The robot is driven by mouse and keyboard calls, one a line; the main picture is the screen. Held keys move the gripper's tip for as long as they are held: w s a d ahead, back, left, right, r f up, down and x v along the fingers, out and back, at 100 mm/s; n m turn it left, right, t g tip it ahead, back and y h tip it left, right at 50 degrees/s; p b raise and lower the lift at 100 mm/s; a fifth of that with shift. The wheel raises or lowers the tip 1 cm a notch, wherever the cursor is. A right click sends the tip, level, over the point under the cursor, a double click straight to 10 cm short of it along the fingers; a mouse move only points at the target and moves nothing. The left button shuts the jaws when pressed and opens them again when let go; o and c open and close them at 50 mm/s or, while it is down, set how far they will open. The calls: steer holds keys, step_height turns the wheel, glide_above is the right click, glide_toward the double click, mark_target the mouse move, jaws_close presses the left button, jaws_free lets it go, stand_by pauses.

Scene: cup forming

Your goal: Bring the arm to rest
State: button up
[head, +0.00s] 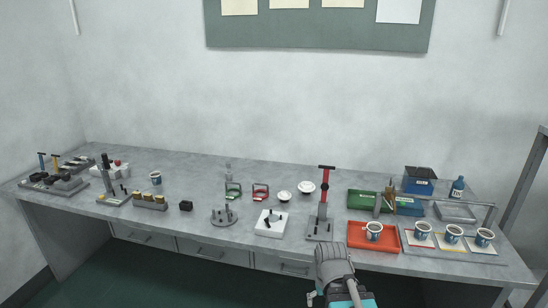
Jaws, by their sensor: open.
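My arm (334,268) shows at the bottom of the head view, in front of the bench's near edge. My gripper (312,297) is partly in view low beside the arm, small and mostly hidden, off the bench and apart from the things on it. I see nothing held in it. The grey bench (200,240) stands along the wall.
A red-handled press (325,205) stands near the front edge just beyond my arm. A red tray (360,241) with a cup (374,231) and several cups on mats stand at the right. Small tools fill the left. The floor in front is clear.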

step_height(320, 180, up, 9)
steer(key=p, duration=0.8)
stand_by(0.7)
